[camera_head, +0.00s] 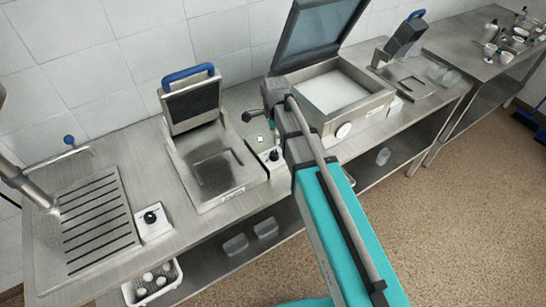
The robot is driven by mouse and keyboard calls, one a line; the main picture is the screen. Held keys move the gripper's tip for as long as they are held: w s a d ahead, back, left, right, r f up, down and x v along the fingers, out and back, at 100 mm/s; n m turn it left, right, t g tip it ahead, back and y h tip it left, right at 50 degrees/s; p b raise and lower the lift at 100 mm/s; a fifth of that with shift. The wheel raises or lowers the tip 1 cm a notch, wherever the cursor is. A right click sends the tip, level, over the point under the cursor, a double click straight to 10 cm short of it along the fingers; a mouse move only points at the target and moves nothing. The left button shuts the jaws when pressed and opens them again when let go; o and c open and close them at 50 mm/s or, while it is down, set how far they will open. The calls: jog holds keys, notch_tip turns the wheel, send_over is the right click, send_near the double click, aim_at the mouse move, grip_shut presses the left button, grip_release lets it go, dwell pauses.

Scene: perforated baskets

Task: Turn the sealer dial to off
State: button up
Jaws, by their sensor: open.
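A steel machine with a raised dark lid (314,30) stands at the back centre, with a pale flat bed inside. A round white dial (344,130) is on its front face; its pointer is too small to read. Left of it, a press-like machine (212,170) with a blue handle stands open. A small panel with a black knob (273,156) is at its right. I cannot tell for certain which machine is the sealer. My gripper (256,116) is open above the counter between these two machines, apart from the white dial. My arm hides part of the counter.
A slotted steel plate (97,214) with another black-knobbed box (151,219) is at the left. A smaller machine (400,42) stands at the right. Clear containers (236,244) and a white basket (152,285) are on the lower shelf.

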aim_at(274, 154)
jog(key=shift+f+b, duration=5)
jog(key=shift+f, duration=0.35)
jog(key=shift+a, duration=0.1)
grip_shut()
